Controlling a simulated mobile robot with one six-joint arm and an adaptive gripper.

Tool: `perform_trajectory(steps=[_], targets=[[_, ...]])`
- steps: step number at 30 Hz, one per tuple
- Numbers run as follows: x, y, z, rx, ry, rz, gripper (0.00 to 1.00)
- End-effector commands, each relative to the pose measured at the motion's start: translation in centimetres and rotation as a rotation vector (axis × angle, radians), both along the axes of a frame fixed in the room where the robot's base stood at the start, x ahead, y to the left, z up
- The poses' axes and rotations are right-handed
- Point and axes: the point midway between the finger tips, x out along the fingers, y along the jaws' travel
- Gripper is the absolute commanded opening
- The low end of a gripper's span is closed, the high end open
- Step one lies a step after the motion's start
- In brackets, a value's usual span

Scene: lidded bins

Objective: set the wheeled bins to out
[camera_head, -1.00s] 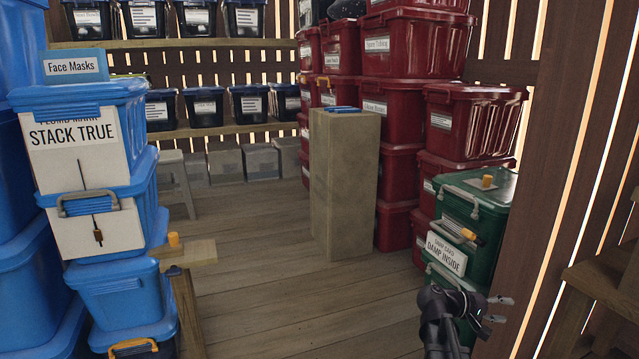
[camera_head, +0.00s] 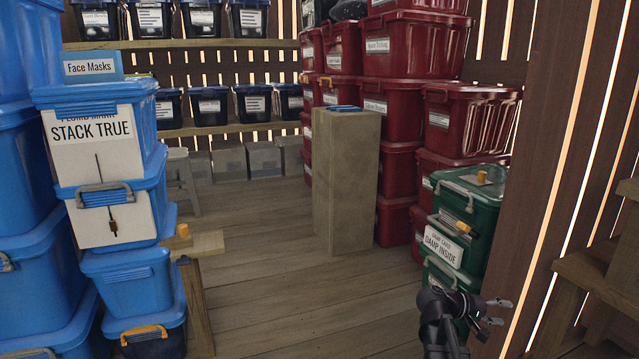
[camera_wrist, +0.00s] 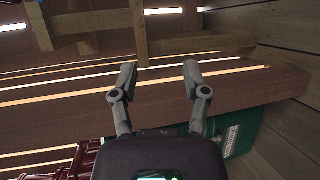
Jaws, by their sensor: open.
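My gripper (camera_head: 497,312) is at the lower right of the head view, in front of the green bins, and is open and empty. In the wrist view my gripper (camera_wrist: 158,80) shows two spread fingers against wooden boards. A stack of blue bins (camera_head: 128,215) stands at the left with a "Face Masks" sign and a "STACK TRUE" card. The lowest one (camera_head: 150,338) in that stack has an orange handle. A green bin (camera_head: 470,210) with a "DAMP INSIDE" card stands at the right on another green bin. I cannot make out wheels on any bin.
Red bins (camera_head: 400,100) are stacked at the back right. A wooden pedestal (camera_head: 345,190) with a blue item on top stands mid-floor. A small wooden stand (camera_head: 205,243) is beside the blue stack. Black bins line shelves behind. The central floor (camera_head: 290,300) is clear.

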Motion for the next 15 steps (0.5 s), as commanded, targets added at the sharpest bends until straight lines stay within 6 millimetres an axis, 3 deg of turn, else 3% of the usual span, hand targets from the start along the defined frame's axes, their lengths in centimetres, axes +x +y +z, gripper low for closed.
perform_trajectory(steps=[8,15], targets=[[-0.7,1.0,-0.1,0.096,-0.021,-0.002,0.60],[-1.4,3.3,-0.4,0.238,-0.045,0.001,0.60]])
